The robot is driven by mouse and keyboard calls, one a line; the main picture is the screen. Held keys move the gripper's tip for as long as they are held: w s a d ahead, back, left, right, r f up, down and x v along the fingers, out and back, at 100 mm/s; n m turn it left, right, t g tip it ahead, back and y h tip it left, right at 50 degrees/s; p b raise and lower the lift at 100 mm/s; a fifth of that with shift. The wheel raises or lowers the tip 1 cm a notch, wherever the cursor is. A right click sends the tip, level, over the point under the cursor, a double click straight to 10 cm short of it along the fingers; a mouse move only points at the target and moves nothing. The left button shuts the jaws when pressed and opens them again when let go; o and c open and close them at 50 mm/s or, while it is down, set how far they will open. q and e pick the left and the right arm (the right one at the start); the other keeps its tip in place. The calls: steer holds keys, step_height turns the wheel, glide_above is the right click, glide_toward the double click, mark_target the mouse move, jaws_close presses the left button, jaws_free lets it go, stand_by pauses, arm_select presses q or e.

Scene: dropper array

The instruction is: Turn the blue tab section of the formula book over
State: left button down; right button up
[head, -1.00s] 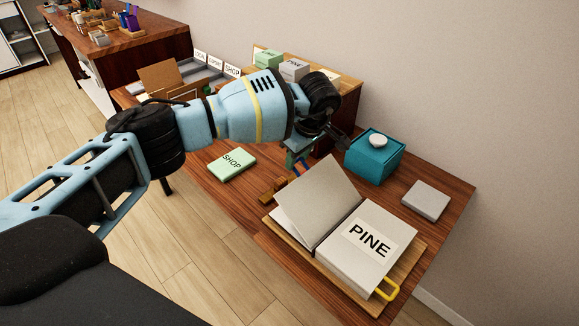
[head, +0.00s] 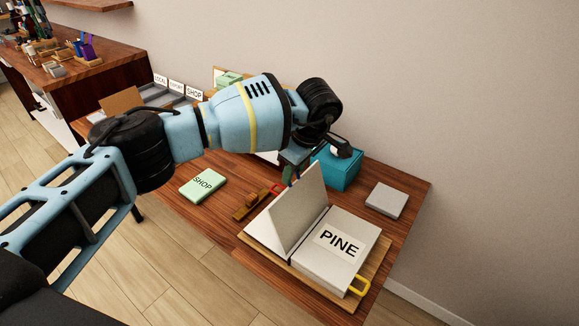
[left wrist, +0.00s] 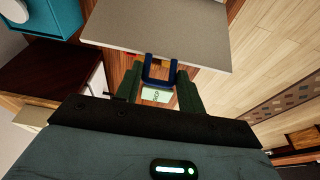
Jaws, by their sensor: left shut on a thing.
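The formula book lies open on a wooden board (head: 375,264). Its right-hand stack carries the PINE label (head: 340,243). A section of pages (head: 298,208) stands raised and tilted over the spine; it also shows as a grey sheet in the left wrist view (left wrist: 160,28). A blue tab (left wrist: 158,74) sticks out from its edge, and my left gripper (left wrist: 159,86) is shut on it. In the head view my left gripper (head: 291,164) is at the far side of the raised section, partly hidden. A yellow tab (head: 360,287) shows at the near right. My right gripper is not seen.
A green SHOP book (head: 203,186) lies left on the desk, with a small wooden piece (head: 251,204) between it and the formula book. A teal box (head: 340,171) and a grey block (head: 386,200) stand beyond, near the wall. Bare desk (head: 412,189) shows at the right.

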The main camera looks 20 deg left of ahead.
arm_select(q)
steer(key=shift+s+d+f, duration=0.3)
steer(key=shift+s+f, duration=0.05)
steer(key=shift+f, duration=0.35)
steer(key=c, duration=1)
jaws_free()
steer(key=shift+w+r, duration=0.15)
steer(key=shift+r, duration=0.1)
steer(key=shift+a+r, duration=0.1)
steer(key=shift+r, duration=0.55)
steer(key=v, duration=0.6)
steer(key=shift+d+r, duration=0.25)
steer(key=shift+d, duration=0.05)
